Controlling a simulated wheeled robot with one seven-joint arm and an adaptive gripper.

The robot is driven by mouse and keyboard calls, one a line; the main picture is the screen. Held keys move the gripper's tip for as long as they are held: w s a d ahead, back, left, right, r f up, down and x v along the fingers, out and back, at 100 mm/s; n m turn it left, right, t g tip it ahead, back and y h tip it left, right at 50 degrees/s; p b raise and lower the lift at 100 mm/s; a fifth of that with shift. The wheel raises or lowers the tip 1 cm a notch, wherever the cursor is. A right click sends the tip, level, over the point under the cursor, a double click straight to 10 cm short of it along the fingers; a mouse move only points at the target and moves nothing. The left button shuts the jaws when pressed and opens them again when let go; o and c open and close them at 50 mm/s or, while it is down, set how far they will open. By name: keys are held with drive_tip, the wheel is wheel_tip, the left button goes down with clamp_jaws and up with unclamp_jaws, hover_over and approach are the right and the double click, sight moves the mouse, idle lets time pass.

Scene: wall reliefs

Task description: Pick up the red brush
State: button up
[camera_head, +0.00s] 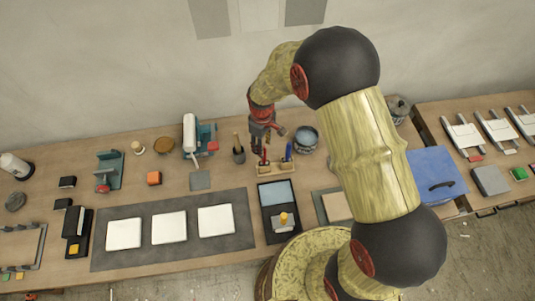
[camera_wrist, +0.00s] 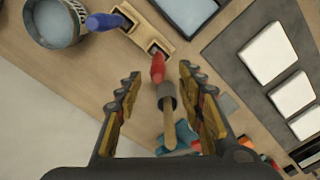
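The red brush (camera_head: 265,158) stands in a small wooden holder (camera_head: 276,169), left of a blue brush (camera_head: 288,152). In the wrist view the red brush (camera_wrist: 158,68) rises from one slot of the holder (camera_wrist: 128,22), and the blue brush (camera_wrist: 104,21) from the other. My gripper (camera_head: 264,143) is at the holder, pointing down above the red brush. In the wrist view my gripper (camera_wrist: 159,78) is open, and the red brush's top shows between its fingertips, with gaps on both sides. Contact is not visible.
A grey cup with a wooden stick (camera_head: 238,153) stands left of the holder; a round tin (camera_head: 306,138) stands right. A teal device (camera_head: 205,135) is further left. A dark tray (camera_head: 279,203) lies in front. My arm hides part of the right side.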

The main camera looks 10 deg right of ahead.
sight(264, 159)
wheel_tip(264, 159, down, 7)
drive_tip(key=b, duration=0.3)
drive_tip(key=shift+w+d, duration=0.15)
drive_tip(key=shift+r, duration=0.1)
drive_tip(key=shift+c, duration=0.6)
clamp_jaws()
